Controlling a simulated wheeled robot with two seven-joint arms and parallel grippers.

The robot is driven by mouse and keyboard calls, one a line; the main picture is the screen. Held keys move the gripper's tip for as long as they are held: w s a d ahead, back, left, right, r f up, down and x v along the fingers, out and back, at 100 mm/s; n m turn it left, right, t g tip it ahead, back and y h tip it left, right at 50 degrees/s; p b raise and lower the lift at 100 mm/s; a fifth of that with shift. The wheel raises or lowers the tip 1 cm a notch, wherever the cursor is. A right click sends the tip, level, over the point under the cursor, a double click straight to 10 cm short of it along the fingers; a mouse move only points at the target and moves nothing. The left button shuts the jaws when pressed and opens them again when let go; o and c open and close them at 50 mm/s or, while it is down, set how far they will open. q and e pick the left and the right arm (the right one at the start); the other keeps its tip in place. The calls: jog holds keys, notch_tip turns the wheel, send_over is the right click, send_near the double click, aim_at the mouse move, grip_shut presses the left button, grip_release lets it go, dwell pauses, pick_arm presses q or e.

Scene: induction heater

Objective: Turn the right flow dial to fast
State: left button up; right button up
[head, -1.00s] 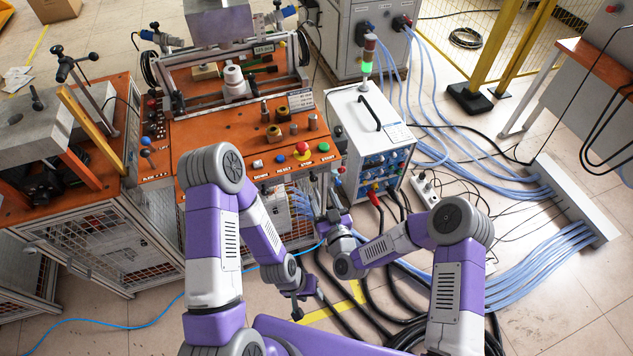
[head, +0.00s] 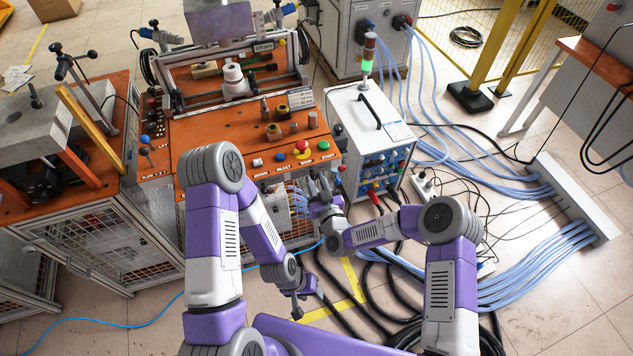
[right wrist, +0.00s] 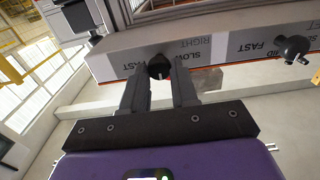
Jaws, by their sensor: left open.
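The right flow dial is a small black knob (right wrist: 158,67) on a pale strip, seen upside down in the right wrist view. The words RIGHT, SLOW and FAST stand beside it. My right gripper (right wrist: 159,80) has its two dark fingers apart, with the knob between or just past their tips; contact is not clear. In the head view my right gripper (head: 321,184) is at the bench front below the buttons, and the dial cannot be made out there. My left gripper (head: 299,296) is open and empty, low over the floor in front of the bench.
A second dark knob (right wrist: 293,48) sits further along the strip. A white power unit (head: 345,110) with cables stands close to my right arm. Hoses lie on the floor.

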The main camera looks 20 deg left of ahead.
grip_shut()
jog(key=shift+f+m+b, duration=0.15)
jog(key=shift+m+b, duration=0.85)
jog(key=shift+b, duration=0.15)
jog(key=m+b, duration=0.3)
jog(key=shift+d+f+m, duration=0.1)
jog(key=shift+m, duration=0.2)
jog(key=m+b, duration=0.3)
jog(key=shift+m+b, duration=1.1)
jog(key=shift+m, duration=0.5)
jog(key=o, duration=0.7)
grip_release()
